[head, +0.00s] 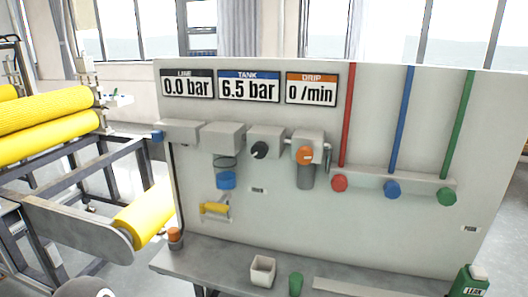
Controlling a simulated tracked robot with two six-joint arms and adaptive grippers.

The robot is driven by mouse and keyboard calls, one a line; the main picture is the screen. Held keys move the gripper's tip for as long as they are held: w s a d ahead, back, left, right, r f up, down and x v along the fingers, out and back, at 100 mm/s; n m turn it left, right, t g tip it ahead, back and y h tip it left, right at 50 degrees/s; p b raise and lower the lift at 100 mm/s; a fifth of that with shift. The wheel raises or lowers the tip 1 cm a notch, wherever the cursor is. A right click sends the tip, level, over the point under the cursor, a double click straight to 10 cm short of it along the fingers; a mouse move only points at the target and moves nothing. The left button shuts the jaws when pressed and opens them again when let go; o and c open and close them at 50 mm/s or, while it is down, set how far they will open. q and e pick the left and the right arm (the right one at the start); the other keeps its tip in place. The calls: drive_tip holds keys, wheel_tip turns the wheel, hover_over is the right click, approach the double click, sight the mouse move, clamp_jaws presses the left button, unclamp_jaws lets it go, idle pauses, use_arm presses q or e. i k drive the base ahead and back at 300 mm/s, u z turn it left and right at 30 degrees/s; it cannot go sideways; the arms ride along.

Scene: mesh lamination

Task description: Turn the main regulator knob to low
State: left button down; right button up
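A grey-white panel (400,235) stands ahead in the head view. A row of grey blocks runs across it. A black round knob (260,150) with a light pointer mark sits on the third block from the left; it looks like the regulator knob. The mark appears to point to the upper right, but it is small. Any scale or low mark is too small to read. Above are displays: LINE (187,86) reads 0.0 bar, TANK (248,87) reads 6.5 bar, DRIP (311,88) reads 0 /min. Neither gripper shows, and nothing touches the knob.
An orange knob (305,155) sits right of the black one, above a grey bowl. Red (340,183), blue (392,189) and green (447,196) knobs are further right. A shelf below holds a white cup (262,271) and a green cup (296,284). Yellow rollers (45,115) stand left.

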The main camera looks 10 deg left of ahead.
sight(260, 150)
drive_tip(key=u, duration=1.05)
drive_tip(key=i, duration=0.15)
drive_tip(key=z, duration=2.85)
drive_tip(key=k, duration=1.5)
drive_tip(key=u, duration=3)
drive_tip(key=k, duration=0.05)
drive_tip(key=z, duration=1.1)
drive_tip(key=i, duration=1)
